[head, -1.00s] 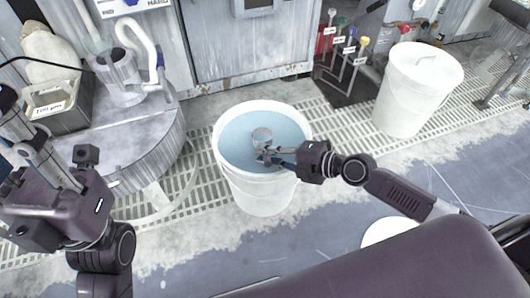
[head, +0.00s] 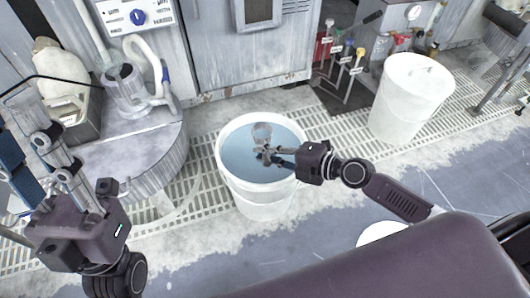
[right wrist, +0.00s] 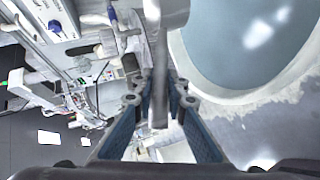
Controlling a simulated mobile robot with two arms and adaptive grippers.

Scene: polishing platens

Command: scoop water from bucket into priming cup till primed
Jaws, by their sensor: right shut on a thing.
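The white bucket (head: 257,193) stands on the floor grating in the middle of the head view, with blue water (head: 240,158) inside. My right gripper (head: 272,156) is shut on the handle of a small grey scoop (head: 262,131), which is over the bucket's opening. The scoop handle (right wrist: 158,90) runs between the blue-padded fingers in the right wrist view. I cannot tell whether the scoop holds water. A clear cup (head: 124,84), likely the priming cup, stands on the round grey housing at left. My left gripper (head: 38,150) is open and empty at the left edge.
The round housing (head: 137,150) stands left of the bucket, with a pale jug in a tray (head: 73,118) behind it. A second white bucket (head: 405,105) stands at right. Levers with coloured knobs (head: 345,65) rise behind. Wet floor (head: 310,195) lies open in front.

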